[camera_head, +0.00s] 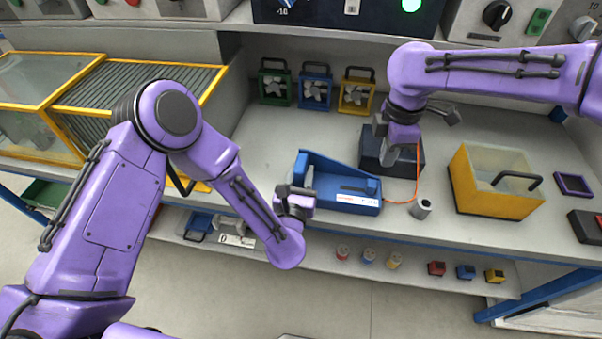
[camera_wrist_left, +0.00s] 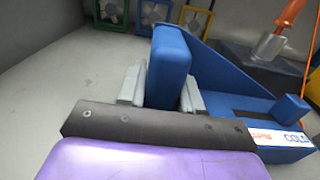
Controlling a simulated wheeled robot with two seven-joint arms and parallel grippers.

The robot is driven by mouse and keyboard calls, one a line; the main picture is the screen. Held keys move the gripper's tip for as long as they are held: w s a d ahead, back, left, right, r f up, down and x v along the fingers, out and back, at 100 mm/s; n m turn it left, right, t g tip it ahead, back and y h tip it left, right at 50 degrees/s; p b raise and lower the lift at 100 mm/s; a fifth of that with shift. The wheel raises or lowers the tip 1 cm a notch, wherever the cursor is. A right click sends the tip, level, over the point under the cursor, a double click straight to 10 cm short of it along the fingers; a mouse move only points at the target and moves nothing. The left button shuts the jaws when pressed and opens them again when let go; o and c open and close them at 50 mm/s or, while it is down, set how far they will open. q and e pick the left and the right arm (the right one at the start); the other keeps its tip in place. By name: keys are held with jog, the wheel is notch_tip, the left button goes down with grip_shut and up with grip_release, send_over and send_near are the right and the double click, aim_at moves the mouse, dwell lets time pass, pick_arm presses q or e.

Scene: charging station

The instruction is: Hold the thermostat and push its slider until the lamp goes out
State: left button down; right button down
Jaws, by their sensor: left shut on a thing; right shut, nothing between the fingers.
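The blue thermostat (camera_head: 345,203) lies on the bench top, with an upright block at its left end and a sloping back wall. In the left wrist view the block (camera_wrist_left: 168,62) stands between my left fingers. My left gripper (camera_head: 297,190) is shut on it. The slider knob (camera_wrist_left: 290,108) is a small blue block at the right end of a dark slot, by the word COLD. My right gripper (camera_head: 390,150) is shut and empty, above and behind the thermostat's right side, apart from the slider. A round green lamp (camera_head: 411,5) glows on the dark panel at the top.
A dark blue box (camera_head: 372,158) stands behind the thermostat. A yellow bin (camera_head: 490,200) stands further right. Three fan units (camera_head: 314,92) are at the back. Bench room left of the thermostat is clear.

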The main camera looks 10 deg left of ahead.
jog(key=f+n, duration=0.3)
jog(key=n, duration=0.2)
jog(key=d+f+n, duration=0.1)
jog(key=f+n, duration=0.3)
jog(key=n, duration=0.1)
jog(key=d+f+n, duration=0.1)
jog(key=f+n, duration=0.2)
jog(key=n, duration=0.2)
jog(key=shift+f+n, duration=0.4)
jog(key=shift+a, duration=1.15)
dwell(5.0)
